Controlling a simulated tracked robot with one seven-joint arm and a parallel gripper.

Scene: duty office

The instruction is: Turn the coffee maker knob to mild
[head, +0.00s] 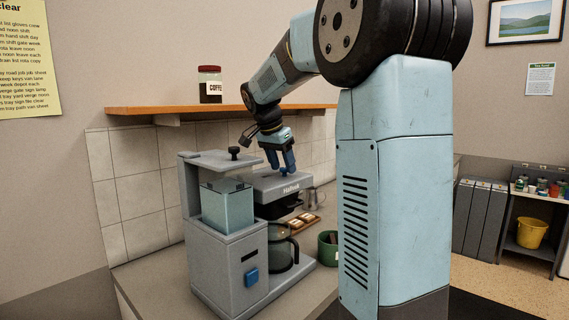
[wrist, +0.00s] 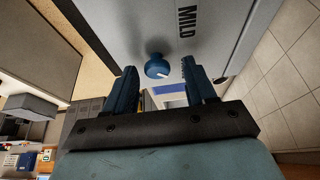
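The grey coffee maker (head: 228,262) stands on the counter, with a clear water tank, a glass carafe and a brew head (head: 272,184). In the wrist view its round blue knob (wrist: 157,67) sits on the grey top, its white mark pointing to the lower right. The label MILD (wrist: 187,22) is above and right of the knob there. My gripper (head: 281,166) points down over the brew head. In the wrist view my gripper (wrist: 159,67) is open, its fingertips on either side of the knob with gaps showing. In the head view the fingers largely hide the knob.
A wooden shelf (head: 150,109) with a coffee jar (head: 210,85) runs above, behind my wrist. The tank lid (head: 222,160) with its black handle is left of my gripper. A green mug (head: 327,248), a small tray (head: 302,222) and a metal jug (head: 312,198) stand nearby.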

